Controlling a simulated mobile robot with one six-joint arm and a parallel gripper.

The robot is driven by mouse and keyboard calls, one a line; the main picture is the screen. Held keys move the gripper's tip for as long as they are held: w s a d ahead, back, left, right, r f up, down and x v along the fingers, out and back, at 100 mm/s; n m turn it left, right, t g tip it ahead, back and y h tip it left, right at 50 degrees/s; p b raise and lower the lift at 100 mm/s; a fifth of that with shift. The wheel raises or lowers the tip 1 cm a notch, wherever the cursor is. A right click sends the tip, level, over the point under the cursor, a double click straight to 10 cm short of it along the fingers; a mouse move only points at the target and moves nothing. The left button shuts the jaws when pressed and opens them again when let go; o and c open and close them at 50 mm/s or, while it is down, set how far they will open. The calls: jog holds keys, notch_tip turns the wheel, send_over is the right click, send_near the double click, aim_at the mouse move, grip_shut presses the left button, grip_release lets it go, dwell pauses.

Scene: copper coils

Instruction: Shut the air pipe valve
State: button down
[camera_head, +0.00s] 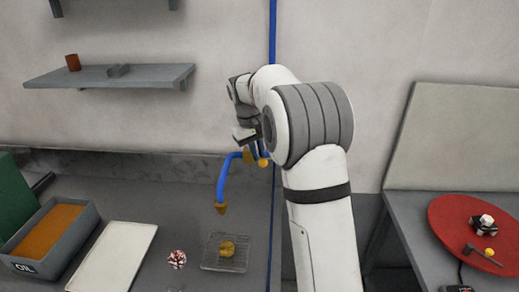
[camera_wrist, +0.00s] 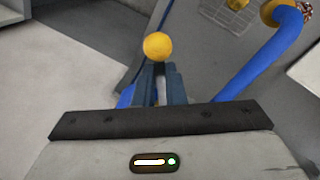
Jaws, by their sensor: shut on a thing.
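The blue air pipe (camera_head: 272,30) runs down the wall behind my arm. A curved blue hose (camera_head: 223,180) branches from it and ends in a brass nozzle (camera_head: 221,208); the hose also shows in the wrist view (camera_wrist: 268,62). The valve's yellow ball knob (camera_head: 263,163) is just beyond my fingertips; it also shows in the wrist view (camera_wrist: 158,45). My gripper (camera_wrist: 161,78) is shut on the valve handle just below this knob. The fingers hide most of the handle, and my arm hides much of the valve body.
The grey bench holds an oil tray (camera_head: 82,232), a pale board (camera_head: 112,258) and a wire rack (camera_head: 212,263) with a coil (camera_head: 227,248). A red-and-white ball (camera_head: 177,259) is nearby. A round red board (camera_head: 450,222) lies on the right table. A shelf (camera_head: 110,77) hangs upper left.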

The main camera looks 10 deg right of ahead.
jog(key=shift+w+a+m+g+p, duration=0.1)
jog(key=shift+a+m+g+p, duration=0.1)
jog(key=shift+a+m, duration=0.65)
jog(key=shift+w+a+m+g+p, duration=0.1)
jog(key=shift+a+m+g+p, duration=0.3)
jog(key=shift+m, duration=0.8)
jog(key=shift+w+a+m+p, duration=0.1)
jog(key=shift+a+m, duration=0.65)
jog(key=shift+m, duration=0.3)
jog(key=shift+a, duration=0.1)
jog(key=c, duration=1.5)
grip_release()
